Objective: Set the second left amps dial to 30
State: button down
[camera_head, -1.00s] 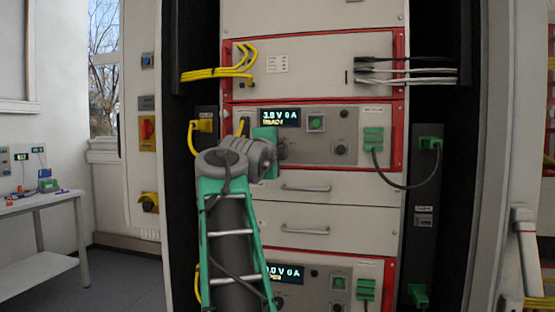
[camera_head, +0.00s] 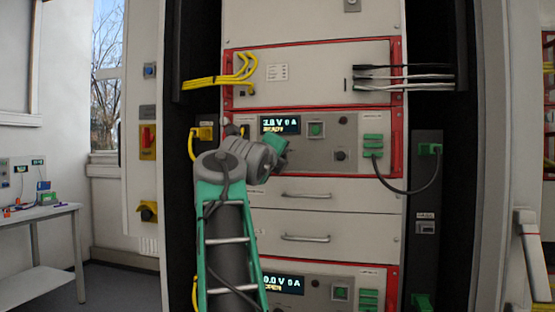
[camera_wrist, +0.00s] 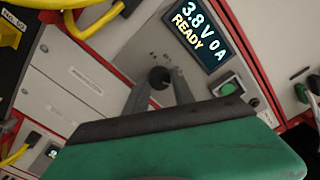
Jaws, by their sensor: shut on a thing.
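The upper red-framed cycler unit shows "3.8 V 0 A READY" on its display (camera_wrist: 200,32), which also shows in the head view (camera_head: 280,124). A dark round dial (camera_wrist: 160,76) sits below the display on the left of the panel. In the wrist view my gripper (camera_wrist: 160,88) has its two grey fingers on either side of this dial and is shut on it. The dial's scale and pointer cannot be read. In the head view my green gripper body (camera_head: 277,152) is tilted and hides the dial.
A green button (camera_head: 316,130) and another dark dial (camera_head: 340,155) lie right of my gripper. Green connectors (camera_head: 373,145) with a black cable are at the panel's right. Yellow cables (camera_head: 215,82) run at the left. A lower unit's display (camera_head: 283,284) reads 0 A.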

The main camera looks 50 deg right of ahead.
dwell(0.3)
jog(key=c, duration=1.1)
grip_release()
jog(key=b+v, duration=0.1)
jog(key=v, duration=0.6)
jog(key=shift+s+a, duration=0.15)
jog(key=shift+a, duration=0.2)
